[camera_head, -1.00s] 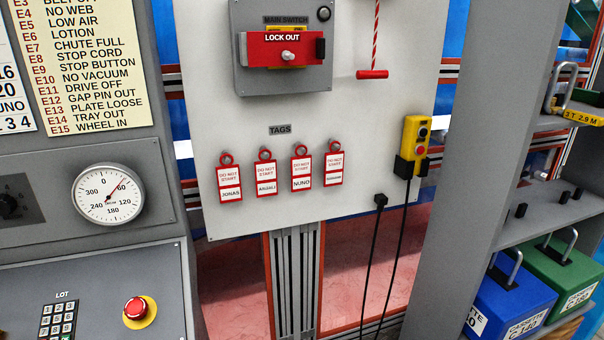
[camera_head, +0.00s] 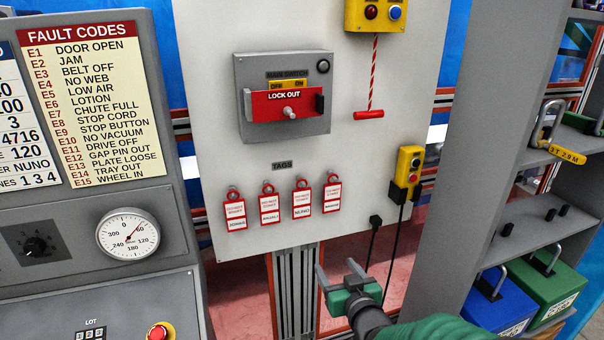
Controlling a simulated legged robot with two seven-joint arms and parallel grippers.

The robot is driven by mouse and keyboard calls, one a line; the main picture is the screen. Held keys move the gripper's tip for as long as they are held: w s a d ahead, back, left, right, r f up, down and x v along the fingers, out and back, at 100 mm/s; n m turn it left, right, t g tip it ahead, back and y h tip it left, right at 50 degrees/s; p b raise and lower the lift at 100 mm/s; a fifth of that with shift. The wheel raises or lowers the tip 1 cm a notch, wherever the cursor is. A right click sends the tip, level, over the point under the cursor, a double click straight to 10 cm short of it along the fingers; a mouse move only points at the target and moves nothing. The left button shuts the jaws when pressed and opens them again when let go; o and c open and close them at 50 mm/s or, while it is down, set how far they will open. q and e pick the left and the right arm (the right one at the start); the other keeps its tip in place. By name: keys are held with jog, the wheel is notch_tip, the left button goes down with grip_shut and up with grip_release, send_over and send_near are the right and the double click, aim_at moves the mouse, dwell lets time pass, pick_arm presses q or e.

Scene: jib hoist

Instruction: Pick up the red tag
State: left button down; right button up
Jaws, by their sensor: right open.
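Several red-framed tags hang in a row on pegs on the white panel (camera_head: 225,110), under a "TAGS" label. From left they are the Jonas tag (camera_head: 235,214), a second tag (camera_head: 269,209), the Nuno tag (camera_head: 302,202) and a rightmost tag (camera_head: 332,197). The small print on the second and rightmost is hard to read. My right gripper (camera_head: 335,272) is open and empty, below the rightmost tags and in front of the panel's lower edge. It touches no tag. My left gripper is not in view.
A red lock-out switch (camera_head: 285,104) sits above the tags. A red pull handle (camera_head: 369,115) hangs on a cord. A yellow pendant (camera_head: 408,168) with cables hangs right of the tags. A grey shelf unit with blue (camera_head: 497,305) and green boxes stands at right; a control cabinet stands at left.

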aim_at(302, 202)
jog(key=shift+o, duration=0.8)
jog(key=w+a+r+n+t+y+p, duration=0.1)
jog(key=w+a+r+t, duration=0.1)
jog(key=r, duration=0.5)
jog(key=shift+w+a+r+y, duration=0.15)
jog(key=shift+w+a+y, duration=0.2)
jog(key=shift+a, duration=0.45)
jog(key=p+x, duration=0.1)
jog(key=x, duration=0.4)
jog(key=p+x, duration=0.1)
jog(key=x, duration=0.4)
jog(key=p+x, duration=0.1)
jog(key=x, duration=0.4)
jog(key=shift+w+d, duration=0.25)
jog(key=shift+d, duration=0.1)
jog(key=shift+w, duration=0.25)
jog(key=shift+s, duration=0.15)
jog(key=c, duration=0.5)
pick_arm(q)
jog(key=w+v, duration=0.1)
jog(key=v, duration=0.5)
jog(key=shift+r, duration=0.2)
pick_arm(e)
jog(key=c, duration=0.9)
